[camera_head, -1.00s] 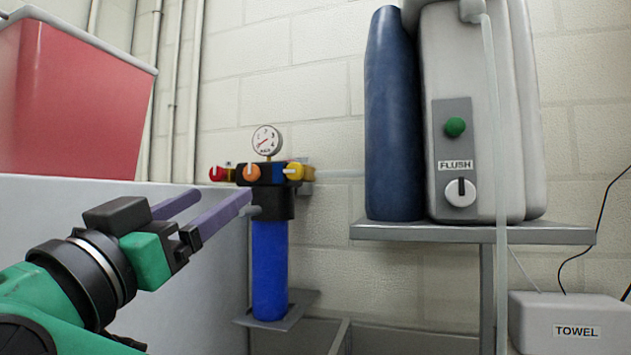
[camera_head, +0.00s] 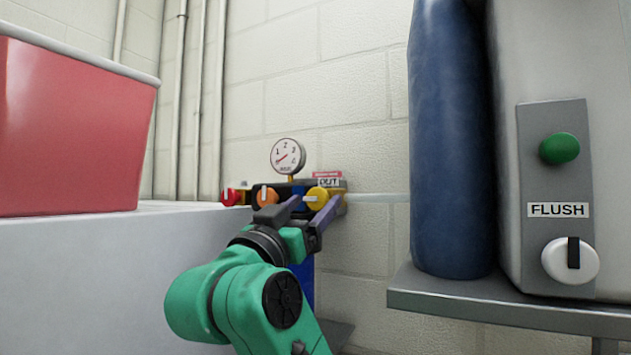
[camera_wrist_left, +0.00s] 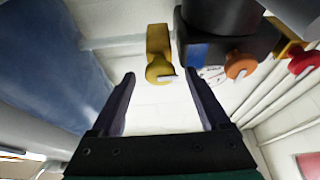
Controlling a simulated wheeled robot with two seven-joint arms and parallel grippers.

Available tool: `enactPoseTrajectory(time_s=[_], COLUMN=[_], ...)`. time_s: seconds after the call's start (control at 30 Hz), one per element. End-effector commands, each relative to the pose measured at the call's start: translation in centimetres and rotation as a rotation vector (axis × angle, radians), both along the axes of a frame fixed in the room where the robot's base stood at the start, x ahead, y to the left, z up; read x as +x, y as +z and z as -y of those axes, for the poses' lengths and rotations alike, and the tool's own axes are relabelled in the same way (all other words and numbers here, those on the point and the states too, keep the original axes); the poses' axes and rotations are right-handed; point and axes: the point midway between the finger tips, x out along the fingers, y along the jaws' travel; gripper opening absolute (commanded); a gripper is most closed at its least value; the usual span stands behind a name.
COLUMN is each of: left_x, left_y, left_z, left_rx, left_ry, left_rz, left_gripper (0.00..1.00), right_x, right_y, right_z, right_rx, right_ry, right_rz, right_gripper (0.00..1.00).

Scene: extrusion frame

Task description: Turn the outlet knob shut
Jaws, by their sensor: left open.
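The yellow knob (camera_head: 318,194) sits at the right end of the filter head, beside a label reading OUT (camera_head: 328,182). It has a pale pointer on its face. My left gripper (camera_head: 316,204) is open, its two purple fingers reaching toward the yellow knob. In the left wrist view the yellow knob (camera_wrist_left: 158,66) shows between the open fingertips (camera_wrist_left: 156,72); contact cannot be told. An orange knob (camera_head: 266,196) and a red knob (camera_head: 232,196) sit to the left. My right gripper is not in view.
A pressure gauge (camera_head: 288,155) stands above the filter head. A dark blue cylinder (camera_head: 450,150) and a FLUSH unit (camera_head: 555,205) stand on a grey shelf (camera_head: 500,307) at the right. A red bin (camera_head: 75,130) rests on the white surface (camera_head: 90,270) at the left.

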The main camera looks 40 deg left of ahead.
Motion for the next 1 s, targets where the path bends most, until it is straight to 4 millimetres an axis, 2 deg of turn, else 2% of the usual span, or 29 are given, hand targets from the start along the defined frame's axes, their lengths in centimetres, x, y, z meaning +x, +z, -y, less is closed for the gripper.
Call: enactPoseTrajectory(time_s=[0.03,0.13,0.37,0.4,0.47,0.5,0.6,1.0], left_x=[0.70,1.47,1.64,1.62,1.62,1.62,1.62,1.57], left_y=[0.66,0.77,0.62,0.63,0.63,0.63,0.63,0.50], left_z=[-0.20,-0.43,-0.50,-0.49,-0.49,-0.49,-0.49,-0.57], left_rx=[-0.001,0.001,0.001,0.001,0.002,0.001,0.001,0.059], left_ry=[0.000,-0.001,-0.001,-0.001,-0.001,0.000,0.000,0.002], left_rz=[-0.003,-0.001,0.001,0.001,0.001,0.001,0.001,-0.018], left_gripper=[0.79,0.79,0.79,0.72,0.49,0.34,0.00,0.00], right_x=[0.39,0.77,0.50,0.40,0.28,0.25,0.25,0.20], right_y=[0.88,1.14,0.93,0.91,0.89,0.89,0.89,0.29], right_z=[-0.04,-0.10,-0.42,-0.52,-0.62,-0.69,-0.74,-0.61], right_rx=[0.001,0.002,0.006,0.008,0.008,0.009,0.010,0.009], right_ry=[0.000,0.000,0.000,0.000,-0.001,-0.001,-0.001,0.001], right_rz=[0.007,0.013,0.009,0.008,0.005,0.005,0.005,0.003], right_gripper=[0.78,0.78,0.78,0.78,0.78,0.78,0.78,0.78])
